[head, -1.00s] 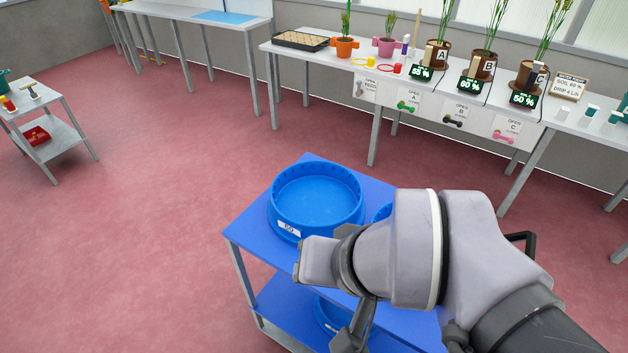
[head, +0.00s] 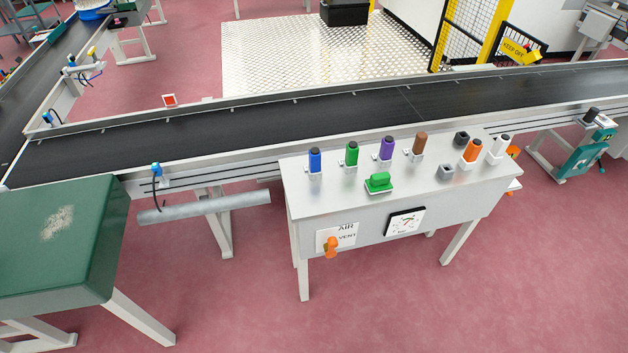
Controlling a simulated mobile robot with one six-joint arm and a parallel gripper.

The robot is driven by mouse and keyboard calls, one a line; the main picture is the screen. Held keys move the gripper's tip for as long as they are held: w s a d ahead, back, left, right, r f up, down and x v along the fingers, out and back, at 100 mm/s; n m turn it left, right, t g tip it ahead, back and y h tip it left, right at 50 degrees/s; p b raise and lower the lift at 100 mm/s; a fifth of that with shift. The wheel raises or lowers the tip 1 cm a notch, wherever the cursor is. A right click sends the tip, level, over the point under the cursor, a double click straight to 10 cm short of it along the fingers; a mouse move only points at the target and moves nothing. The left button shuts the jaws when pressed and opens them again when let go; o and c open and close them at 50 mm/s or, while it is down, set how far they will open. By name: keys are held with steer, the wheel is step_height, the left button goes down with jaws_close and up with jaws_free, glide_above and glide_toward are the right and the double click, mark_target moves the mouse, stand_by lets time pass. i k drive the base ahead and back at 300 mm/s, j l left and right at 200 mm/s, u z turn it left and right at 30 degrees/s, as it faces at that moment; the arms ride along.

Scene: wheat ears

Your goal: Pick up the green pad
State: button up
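A small bright green block-like piece with a raised top (head: 378,183) sits near the front edge of a grey metal table (head: 330,199); it may be the green pad. A green upright cylinder (head: 351,153) stands behind it in a small white holder. A large dark green padded-looking top (head: 95,255) on pale legs fills the lower left. I cannot tell from the picture alone which of these the task means. My gripper and arm are not in view.
Blue (head: 315,161), purple (head: 387,149), brown (head: 419,144), orange (head: 472,150) and white (head: 499,147) cylinders stand on the grey table. A black conveyor (head: 270,126) runs behind. Red floor in front is clear.

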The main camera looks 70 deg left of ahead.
mark_target(379, 183)
steer(key=u, duration=3.65)
steer(key=z, duration=1.6)
steer(key=i+j+z, duration=0.15)
steer(key=i, duration=0.4)
steer(key=i+j+z, duration=0.15)
steer(key=i+j, duration=0.15)
steer(key=i, duration=0.2)
steer(key=i+j+z, duration=0.1)
steer(key=i+j, duration=0.2)
steer(key=i, duration=0.2)
